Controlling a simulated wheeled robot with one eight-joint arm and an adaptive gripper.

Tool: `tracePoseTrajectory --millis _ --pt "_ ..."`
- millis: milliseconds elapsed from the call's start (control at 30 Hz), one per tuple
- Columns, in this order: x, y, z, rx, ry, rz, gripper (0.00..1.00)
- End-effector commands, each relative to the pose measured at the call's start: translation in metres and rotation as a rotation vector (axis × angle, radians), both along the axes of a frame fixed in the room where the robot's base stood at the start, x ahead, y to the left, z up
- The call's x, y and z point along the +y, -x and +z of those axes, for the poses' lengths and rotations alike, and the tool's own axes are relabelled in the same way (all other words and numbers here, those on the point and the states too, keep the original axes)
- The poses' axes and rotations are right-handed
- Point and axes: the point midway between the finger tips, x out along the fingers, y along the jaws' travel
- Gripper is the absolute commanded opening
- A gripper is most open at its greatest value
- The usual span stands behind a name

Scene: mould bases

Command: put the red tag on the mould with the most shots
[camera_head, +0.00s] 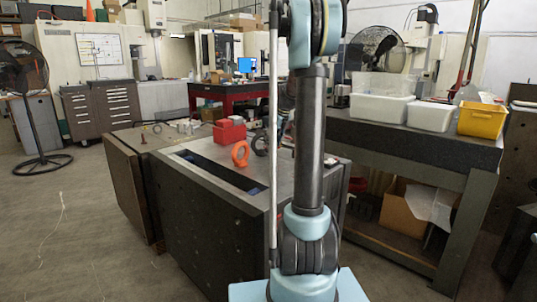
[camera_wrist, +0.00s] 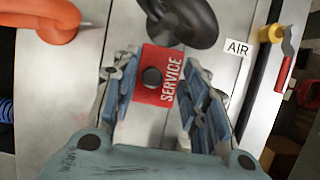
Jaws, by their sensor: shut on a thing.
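The red tag (camera_wrist: 157,90) has white lettering reading SERVICE and a round black knob. It lies between the fingertips of my gripper (camera_wrist: 160,78) in the wrist view, and the gripper is shut on it. I cannot tell whether the tag touches the pale metal surface below. In the head view my arm hides the gripper and the tag. Two large dark blocks stand there, the nearer block (camera_head: 205,235) with a grey top and a long dark slot, the farther block (camera_head: 128,185) to its left. No shot count is readable in either view.
An orange ring (camera_head: 240,153) and a dark ring (camera_head: 260,145) stand on the nearer block's top, near a red box (camera_head: 229,131). The wrist view shows an AIR label (camera_wrist: 237,48) and a yellow fitting (camera_wrist: 271,34). A bench (camera_head: 440,145) with bins is at right.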

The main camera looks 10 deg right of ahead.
Motion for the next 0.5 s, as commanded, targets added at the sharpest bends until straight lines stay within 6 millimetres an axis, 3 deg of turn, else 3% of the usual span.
tracePoseTrajectory --millis 267,500 --pt "-0.004 0.0 -0.02 0.0 0.0 -0.004 0.19" --pt "-0.005 0.001 -0.049 0.0 0.0 -0.005 0.19"
